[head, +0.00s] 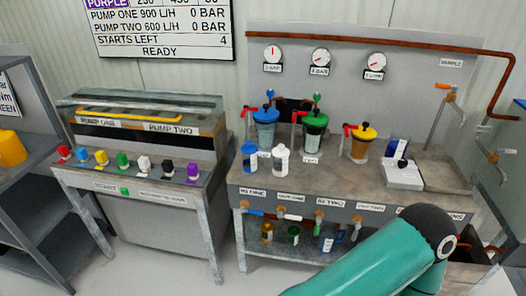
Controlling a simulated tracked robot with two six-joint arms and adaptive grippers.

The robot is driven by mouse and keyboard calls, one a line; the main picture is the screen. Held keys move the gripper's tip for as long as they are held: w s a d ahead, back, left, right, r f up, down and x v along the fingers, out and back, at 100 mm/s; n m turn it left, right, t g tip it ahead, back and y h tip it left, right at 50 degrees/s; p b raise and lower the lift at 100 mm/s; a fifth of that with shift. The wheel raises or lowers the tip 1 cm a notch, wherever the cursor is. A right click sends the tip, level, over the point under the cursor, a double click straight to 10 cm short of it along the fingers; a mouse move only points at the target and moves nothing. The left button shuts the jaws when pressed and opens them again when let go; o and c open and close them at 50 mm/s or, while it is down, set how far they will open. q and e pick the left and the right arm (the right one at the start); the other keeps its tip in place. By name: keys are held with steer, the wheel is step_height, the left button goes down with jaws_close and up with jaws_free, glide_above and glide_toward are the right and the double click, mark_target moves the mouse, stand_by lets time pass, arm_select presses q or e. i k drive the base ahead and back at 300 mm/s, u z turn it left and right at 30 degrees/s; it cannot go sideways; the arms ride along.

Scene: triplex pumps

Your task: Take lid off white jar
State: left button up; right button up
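A pale top sits on the white jar; at this size I cannot make out where the lid meets the body. A teal arm link of mine crosses the lower right of the head view, in front of the bench's front edge. Neither gripper shows in the picture, so their fingers and anything in them are out of sight.
Behind the jar stand clear vessels with blue (265,117), green (314,122) and yellow (361,142) lids and red handles. A white box with a black knob (403,174) sits to the right. Valves (319,215) line the bench front. The pump console (145,140) is left.

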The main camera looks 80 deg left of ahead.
mark_target(281, 152)
steer(key=z, duration=1.6)
steer(key=i, duration=0.1)
steer(key=u, duration=3.25)
steer(key=i, duration=0.25)
steer(key=u, duration=0.45)
steer(key=i, duration=0.8)
steer(key=z, duration=0.2)
steer(key=k, duration=0.85)
steer(key=u, duration=0.2)
steer(key=i, duration=0.85)
steer(key=z, duration=0.1)
